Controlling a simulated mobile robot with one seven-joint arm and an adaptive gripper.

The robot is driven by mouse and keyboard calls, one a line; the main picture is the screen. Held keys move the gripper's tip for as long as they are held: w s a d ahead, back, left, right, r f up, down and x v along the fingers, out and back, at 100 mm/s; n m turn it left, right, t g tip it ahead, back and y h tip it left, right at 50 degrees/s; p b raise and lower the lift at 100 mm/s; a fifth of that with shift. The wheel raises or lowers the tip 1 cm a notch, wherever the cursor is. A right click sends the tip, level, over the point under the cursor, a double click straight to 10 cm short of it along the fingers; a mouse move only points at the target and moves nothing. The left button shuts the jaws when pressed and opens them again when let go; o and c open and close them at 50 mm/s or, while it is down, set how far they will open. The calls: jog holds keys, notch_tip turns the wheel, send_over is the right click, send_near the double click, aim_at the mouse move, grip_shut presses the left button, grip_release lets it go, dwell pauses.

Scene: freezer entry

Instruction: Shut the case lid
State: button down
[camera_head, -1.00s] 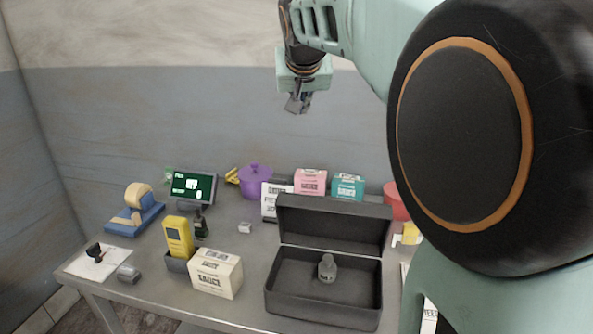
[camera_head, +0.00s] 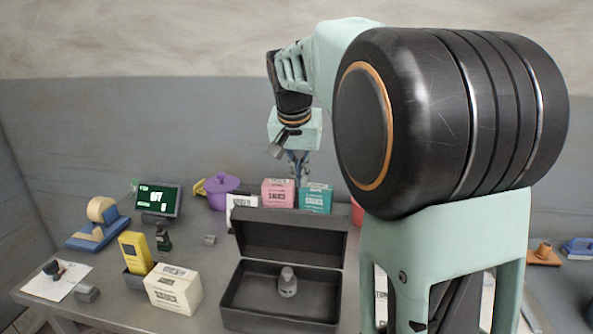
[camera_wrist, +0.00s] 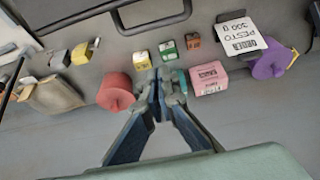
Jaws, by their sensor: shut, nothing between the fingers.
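The dark grey case (camera_head: 232,308) stands open on the table in the head view, its lid (camera_head: 290,236) raised at the back. A small grey bottle (camera_head: 288,284) stands inside it. My gripper (camera_head: 298,172) is shut and empty, above and behind the raised lid, over the pink and teal boxes. In the wrist view my gripper (camera_wrist: 160,90) points down past the boxes, with its fingertips together. The case's edge and handle appear to show at the top of the wrist view, but most of the case is outside that view.
Behind the lid stand a pink box (camera_head: 278,193), a teal box (camera_head: 315,198) and a purple pot (camera_head: 222,191). Left of the case are a cream sauce box (camera_head: 173,290), a yellow device (camera_head: 135,252) and a screen (camera_head: 158,200). A red round container (camera_wrist: 117,92) shows in the wrist view.

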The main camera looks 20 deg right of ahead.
aim_at(292, 231)
jog(key=f, duration=0.1)
jog(key=s+f, duration=0.1)
jog(key=f, duration=0.3)
jog(key=shift+s+a+f, duration=0.1)
jog(key=shift+s+a, duration=0.25)
jog(key=shift+a, duration=0.05)
jog(key=shift+b, duration=0.35)
